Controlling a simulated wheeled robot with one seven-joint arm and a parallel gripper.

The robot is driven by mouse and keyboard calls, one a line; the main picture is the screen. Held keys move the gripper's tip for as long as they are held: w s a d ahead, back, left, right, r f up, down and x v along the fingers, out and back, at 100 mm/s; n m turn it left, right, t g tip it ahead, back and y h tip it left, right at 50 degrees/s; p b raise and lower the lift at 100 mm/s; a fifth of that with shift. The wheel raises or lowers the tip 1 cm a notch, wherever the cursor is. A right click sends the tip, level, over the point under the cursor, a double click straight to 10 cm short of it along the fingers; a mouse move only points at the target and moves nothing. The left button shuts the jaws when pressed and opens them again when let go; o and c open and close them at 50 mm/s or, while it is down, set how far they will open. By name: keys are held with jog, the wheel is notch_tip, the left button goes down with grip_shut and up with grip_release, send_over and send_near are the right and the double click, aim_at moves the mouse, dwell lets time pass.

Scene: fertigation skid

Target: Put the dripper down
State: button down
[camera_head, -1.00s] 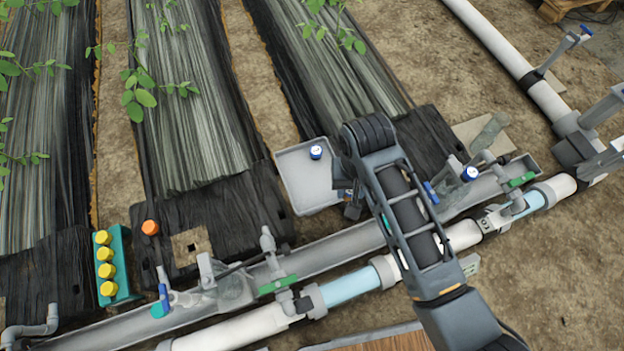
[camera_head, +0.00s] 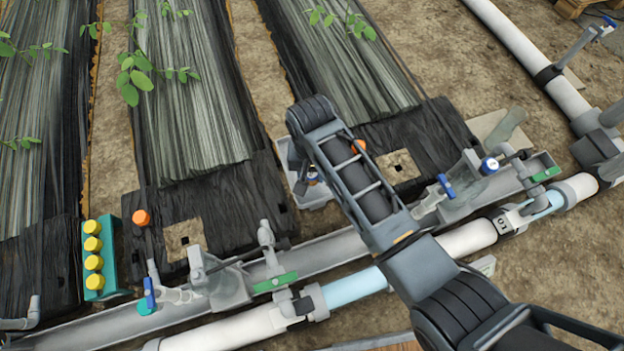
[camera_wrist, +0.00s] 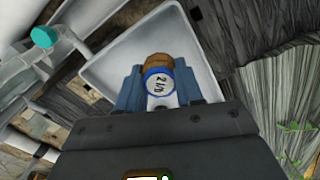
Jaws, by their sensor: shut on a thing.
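My gripper (camera_wrist: 160,90) is shut on a dripper (camera_wrist: 160,82), which has a white, blue-rimmed face with dark lettering and an orange-brown part behind it. The blue fingers stand on both sides of it. In the wrist view, the pale grey tray (camera_wrist: 120,62) lies behind the held dripper. I cannot tell whether the dripper touches the tray floor. In the head view my arm covers most of the tray (camera_head: 316,200); a small blue and brown piece of the dripper (camera_head: 312,176) shows beside my arm. A similar blue-and-white capped dripper (camera_head: 489,165) sits on the pipework at right.
A teal rack (camera_head: 105,262) with several yellow caps stands at left. An orange cap (camera_head: 141,217) stands near it, and another (camera_head: 358,146) shows beyond my arm. The gutter (camera_head: 330,250) and white pipe (camera_head: 240,328) with valves run across the foreground.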

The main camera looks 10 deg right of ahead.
aim_at(312, 186)
notch_tip(312, 186, down, 4)
jog(key=shift+r+b, duration=0.15)
jog(key=shift+b, duration=0.8)
jog(key=c, duration=0.7)
grip_release()
notch_tip(312, 186, up, 12)
jog(key=p, duration=0.5)
jog(key=shift+r, duration=0.1)
